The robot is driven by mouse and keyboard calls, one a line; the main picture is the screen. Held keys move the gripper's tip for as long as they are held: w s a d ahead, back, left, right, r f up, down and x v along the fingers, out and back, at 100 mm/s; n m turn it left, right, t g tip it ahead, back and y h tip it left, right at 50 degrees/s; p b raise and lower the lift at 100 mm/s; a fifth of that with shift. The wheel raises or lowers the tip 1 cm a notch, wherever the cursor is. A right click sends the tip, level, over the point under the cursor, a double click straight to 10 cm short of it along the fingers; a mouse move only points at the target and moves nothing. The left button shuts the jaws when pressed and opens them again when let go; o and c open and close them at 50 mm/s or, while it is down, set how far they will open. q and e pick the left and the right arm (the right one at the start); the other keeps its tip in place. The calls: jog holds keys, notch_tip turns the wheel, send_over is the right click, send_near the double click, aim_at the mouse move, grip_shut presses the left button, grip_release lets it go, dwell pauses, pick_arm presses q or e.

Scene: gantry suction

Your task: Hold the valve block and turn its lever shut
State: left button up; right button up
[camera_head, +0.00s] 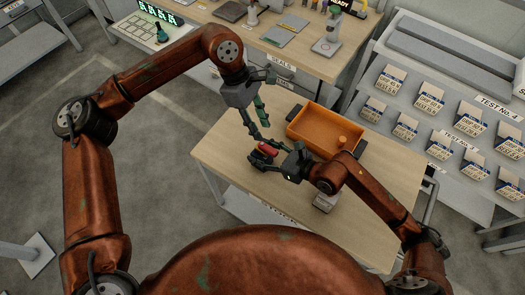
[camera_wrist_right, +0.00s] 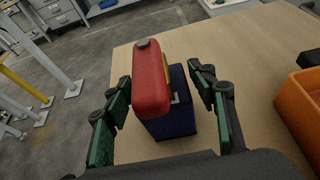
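The valve block (camera_wrist_right: 172,110) is dark blue and stands on the wooden table, with a red lever (camera_wrist_right: 151,80) across its top. A bit of yellow shows beside the lever. In the head view the red lever (camera_head: 268,148) lies near the table's left side, and the block is mostly hidden. My right gripper (camera_wrist_right: 163,105) is open, with one green-padded finger on each side of the block and lever; gaps show on both sides. My left gripper (camera_head: 267,98) appears open and empty, above and behind the block in the head view, apart from it.
An orange bin (camera_head: 325,132) stands on the table (camera_head: 225,150) right of the block, with dark pieces at its sides. A small grey item (camera_head: 326,201) lies near the front. A bench (camera_head: 290,62) stands behind, and a rack of labelled boxes (camera_head: 430,95) at right.

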jog(key=shift+o, duration=0.4)
dwell(0.7)
jog(key=shift+c, duration=0.2)
grip_shut()
dwell(0.5)
